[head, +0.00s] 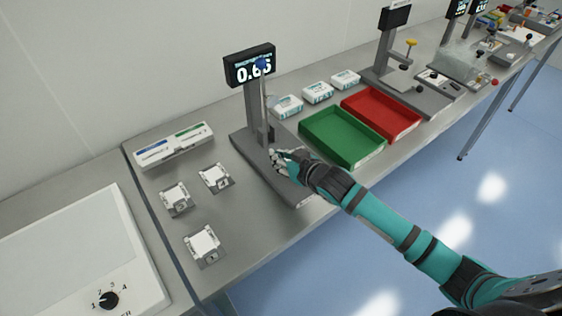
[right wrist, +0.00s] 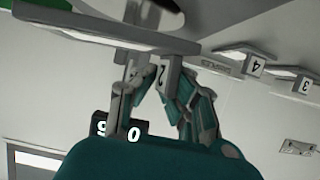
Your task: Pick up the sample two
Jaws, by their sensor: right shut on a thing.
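My right gripper (head: 285,162) reaches in from the lower right to the grey measuring stand (head: 240,143). The stand's display (head: 250,66) reads about 0.65. My left gripper is out of view.
White samples in holders stand at left: one (head: 175,197), one (head: 214,177) and one (head: 203,243). A green tray (head: 343,162) and red tray (head: 408,132) lie to the right. White boxes (head: 318,92) stand behind. A white panel with a knob (head: 108,299) is at lower left.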

